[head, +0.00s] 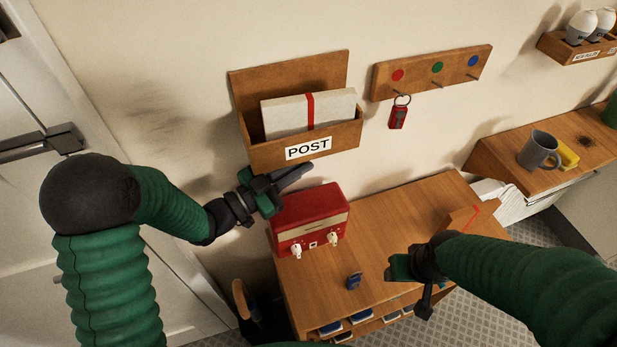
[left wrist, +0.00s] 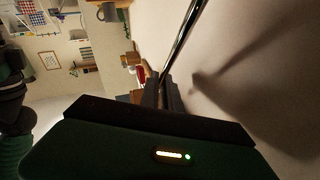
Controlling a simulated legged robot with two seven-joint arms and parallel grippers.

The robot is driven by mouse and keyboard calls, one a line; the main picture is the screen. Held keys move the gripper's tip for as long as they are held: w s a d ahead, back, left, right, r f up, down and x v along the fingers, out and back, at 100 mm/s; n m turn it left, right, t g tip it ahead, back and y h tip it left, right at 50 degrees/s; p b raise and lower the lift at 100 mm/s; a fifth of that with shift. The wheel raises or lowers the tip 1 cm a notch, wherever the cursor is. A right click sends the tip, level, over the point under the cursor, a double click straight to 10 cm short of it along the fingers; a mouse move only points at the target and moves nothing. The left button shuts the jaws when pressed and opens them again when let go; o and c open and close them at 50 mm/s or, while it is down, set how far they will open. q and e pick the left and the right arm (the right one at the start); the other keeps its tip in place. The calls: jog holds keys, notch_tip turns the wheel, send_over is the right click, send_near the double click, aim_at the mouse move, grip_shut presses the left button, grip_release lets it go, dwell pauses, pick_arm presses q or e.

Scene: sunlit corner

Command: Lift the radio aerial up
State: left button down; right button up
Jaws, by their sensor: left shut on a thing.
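The red radio (head: 310,218) stands on the wooden table, with a pale front strip and two white knobs. My left gripper (head: 303,174) is just above its top left edge, beside the wall. In the left wrist view, the left gripper's fingers (left wrist: 163,95) are shut on the thin metal aerial (left wrist: 184,40), which runs up and out of the picture. In the head view I cannot make out the aerial. My right gripper (head: 412,280) hangs over the table's front right part; its fingers are not clear.
The wooden table (head: 390,215) has a small blue object (head: 353,281) near its front edge. Above hang a POST letter box (head: 290,80) and a hook board (head: 420,72) with a red key tag (head: 398,115). A grey mug (head: 538,150) stands at right.

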pick_arm(q)
jog(key=shift+s+a+r+n+t+h+b, duration=0.3)
jog(key=shift+a+h+b, duration=0.2)
jog(key=shift+b, duration=0.2)
jog(key=shift+s+a+r+n+t+h+b, duration=0.1)
jog(key=shift+s+a+t+h+b, duration=0.1)
jog(key=shift+a+t+h+b, duration=0.3)
jog(key=c, duration=1.6)
grip_release()
jog(key=shift+a+r, duration=0.1)
jog(key=shift+a, duration=0.05)
jog(key=shift+o, duration=0.2)
jog(key=shift+r, duration=0.1)
